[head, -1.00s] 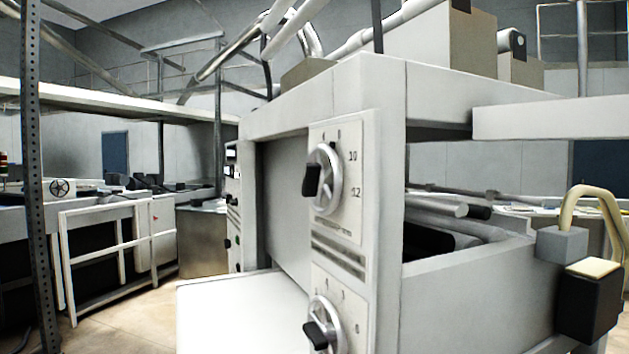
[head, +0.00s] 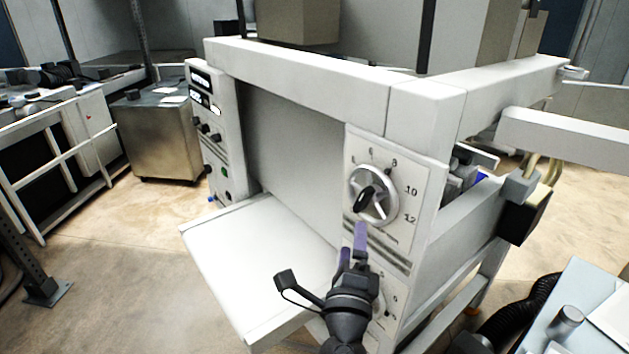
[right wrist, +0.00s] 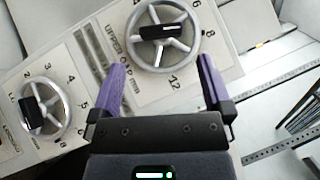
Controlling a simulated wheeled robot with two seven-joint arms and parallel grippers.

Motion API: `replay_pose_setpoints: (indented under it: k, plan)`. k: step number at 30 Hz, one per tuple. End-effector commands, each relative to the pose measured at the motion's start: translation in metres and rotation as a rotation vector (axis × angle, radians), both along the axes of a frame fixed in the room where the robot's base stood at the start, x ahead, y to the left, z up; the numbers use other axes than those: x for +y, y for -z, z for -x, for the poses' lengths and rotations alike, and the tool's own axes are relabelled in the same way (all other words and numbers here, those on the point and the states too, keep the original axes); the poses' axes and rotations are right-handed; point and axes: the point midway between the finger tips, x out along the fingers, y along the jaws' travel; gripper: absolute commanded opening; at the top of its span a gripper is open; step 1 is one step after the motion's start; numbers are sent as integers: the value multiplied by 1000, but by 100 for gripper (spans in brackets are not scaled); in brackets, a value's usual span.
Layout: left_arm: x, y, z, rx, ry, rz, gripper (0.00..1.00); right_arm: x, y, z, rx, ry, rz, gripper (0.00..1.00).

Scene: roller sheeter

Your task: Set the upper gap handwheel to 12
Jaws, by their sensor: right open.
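The upper gap handwheel (head: 374,195) is a silver spoked wheel with a black handle, on a white panel of the machine. Numbers including 10 and 12 run around its right side. Which number it is set to cannot be told. In the right wrist view the upper handwheel (right wrist: 163,35) sits just beyond the fingertips, with "UPPER GAP" lettering beside it. My right gripper (head: 352,240) has purple fingers. It is open and empty, just below the upper wheel in the head view, apart from it in the wrist view. My left gripper is not in view.
A lower handwheel (right wrist: 43,107) of the same kind is on the panel; my right arm partly hides it in the head view. A white feed table (head: 255,265) juts out left of the panel. A light beam (head: 565,138) sticks out at the right.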

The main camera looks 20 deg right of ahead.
Motion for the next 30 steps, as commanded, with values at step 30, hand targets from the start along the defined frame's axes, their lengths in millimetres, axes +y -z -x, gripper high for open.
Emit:
replay_pose_setpoints:
  k: [30]
  plan:
    - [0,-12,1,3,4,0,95,-51,-19,-78,5,-1,1,66]
